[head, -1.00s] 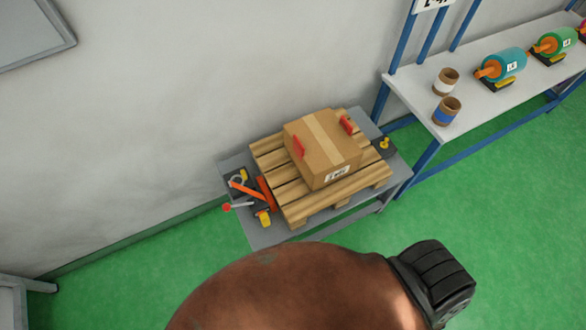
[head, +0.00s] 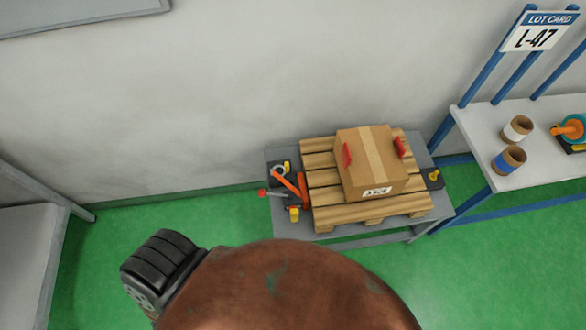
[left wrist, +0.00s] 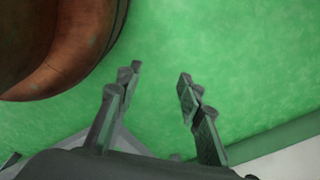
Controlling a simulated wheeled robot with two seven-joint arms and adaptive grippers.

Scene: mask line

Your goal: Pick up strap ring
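I cannot single out a strap ring for certain. A small pale ring shape (head: 279,170) shows among the orange and black tooling (head: 288,186) on the left end of the grey table (head: 345,237). Two brown ring-like rolls stand on the bench at right, one with a white band (head: 517,128) and one with a blue band (head: 509,160). My left gripper (left wrist: 160,90) is open and empty over green floor in the left wrist view, with none of these things between its fingers.
A cardboard box (head: 358,165) with red pieces sits on a wooden pallet (head: 322,212) on the grey table. The blue-framed bench carries a lot card sign (head: 541,36). Another grey table (head: 25,240) stands at left. Green floor (head: 110,225) between is clear.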

